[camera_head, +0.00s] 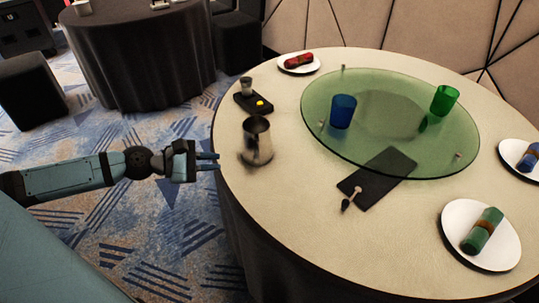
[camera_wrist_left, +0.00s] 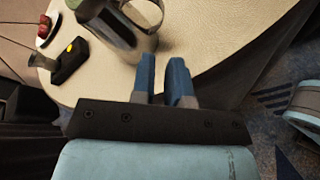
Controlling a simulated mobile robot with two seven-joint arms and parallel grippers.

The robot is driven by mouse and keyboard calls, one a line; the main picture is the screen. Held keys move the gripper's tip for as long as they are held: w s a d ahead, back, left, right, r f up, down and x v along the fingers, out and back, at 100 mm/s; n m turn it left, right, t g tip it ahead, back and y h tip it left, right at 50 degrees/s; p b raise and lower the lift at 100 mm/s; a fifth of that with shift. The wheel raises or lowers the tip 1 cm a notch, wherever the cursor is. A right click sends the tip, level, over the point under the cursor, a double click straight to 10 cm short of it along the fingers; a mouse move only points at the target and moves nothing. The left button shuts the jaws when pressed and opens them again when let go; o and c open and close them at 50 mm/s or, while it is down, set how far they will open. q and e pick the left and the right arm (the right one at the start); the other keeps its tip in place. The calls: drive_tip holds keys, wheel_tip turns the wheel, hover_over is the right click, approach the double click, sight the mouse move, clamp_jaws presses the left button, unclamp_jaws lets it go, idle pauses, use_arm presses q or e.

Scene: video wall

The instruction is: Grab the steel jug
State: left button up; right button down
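The steel jug (camera_head: 257,143) stands upright near the left edge of the round table. My left gripper (camera_head: 211,161) is level, just left of the jug at the table's edge, with its fingers pointing toward it. Its two blue fingers are a little apart with nothing between them. In the left wrist view the jug (camera_wrist_left: 112,32) is beyond the fingertips (camera_wrist_left: 163,66), a little to the left, and cut off by the top edge. The gripper and jug look apart. My right gripper is not in view.
The table (camera_head: 285,215) holds a green glass turntable (camera_head: 390,90) with blue (camera_head: 343,110) and green (camera_head: 444,99) cups. A black tray (camera_head: 253,103) sits behind the jug. A black mat (camera_head: 378,178) lies to its right. Bare tabletop surrounds the jug's front.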

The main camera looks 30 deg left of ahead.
sight(257, 146)
use_arm(q)
drive_tip(key=p+x, duration=0.3)
drive_tip(key=x, duration=0.4)
drive_tip(key=shift+w+d, duration=0.15)
drive_tip(key=shift+w, duration=0.1)
drive_tip(key=shift+x, duration=3)
drive_tip(key=shift+s+d, duration=0.1)
drive_tip(key=shift+s, duration=0.05)
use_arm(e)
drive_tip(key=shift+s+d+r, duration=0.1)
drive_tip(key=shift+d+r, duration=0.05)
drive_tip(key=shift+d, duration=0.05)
use_arm(q)
clamp_jaws()
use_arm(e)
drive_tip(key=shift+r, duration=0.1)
use_arm(q)
drive_tip(key=shift+r, duration=0.1)
